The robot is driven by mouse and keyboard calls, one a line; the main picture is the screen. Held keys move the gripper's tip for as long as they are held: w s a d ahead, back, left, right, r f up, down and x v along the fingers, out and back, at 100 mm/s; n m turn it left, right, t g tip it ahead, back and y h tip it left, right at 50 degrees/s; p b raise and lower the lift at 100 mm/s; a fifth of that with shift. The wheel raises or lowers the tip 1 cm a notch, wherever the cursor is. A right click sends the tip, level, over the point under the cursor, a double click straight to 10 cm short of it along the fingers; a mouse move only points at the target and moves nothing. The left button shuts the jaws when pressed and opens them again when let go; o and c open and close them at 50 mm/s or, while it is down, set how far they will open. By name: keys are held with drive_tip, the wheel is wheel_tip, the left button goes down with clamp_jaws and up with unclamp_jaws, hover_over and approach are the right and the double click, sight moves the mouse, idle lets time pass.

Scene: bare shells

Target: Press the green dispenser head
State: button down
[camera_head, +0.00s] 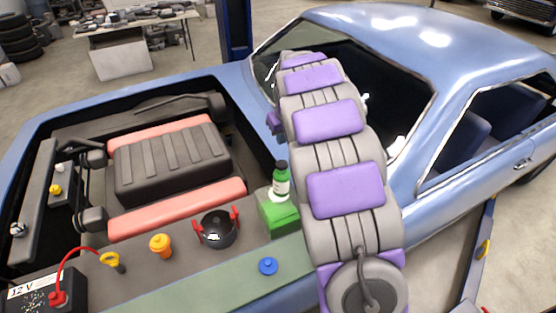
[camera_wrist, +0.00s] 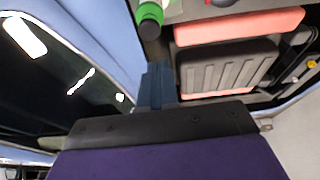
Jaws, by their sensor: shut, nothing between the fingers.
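The blue car's open engine bay holds a ribbed dark engine cover (camera_head: 172,165) between red strips. A black pot with red handles (camera_head: 217,230), a yellow cap (camera_head: 160,245), a blue cap (camera_head: 268,266) and a 12 V battery (camera_head: 40,292) line the near side. The windshield (camera_head: 385,95) lies behind my arm.

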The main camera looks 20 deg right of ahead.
drive_tip(key=p, duration=0.2)
approach(277, 166)
drive_tip(key=x, duration=0.5)
drive_tip(key=shift+w+f, duration=0.1)
drive_tip(key=shift+d+f, duration=0.15)
drive_tip(key=shift+f, duration=0.6)
drive_tip(key=shift+f+b, duration=0.85)
drive_tip(key=shift+f, duration=0.15)
drive_tip(key=shift+r, duration=0.45)
drive_tip(key=w+v, duration=0.1)
drive_tip(key=v, duration=1.2)
drive_tip(key=shift+a+r+b, duration=0.25)
drive_tip(key=shift+r+b, duration=0.05)
drive_tip(key=shift+b, duration=0.05)
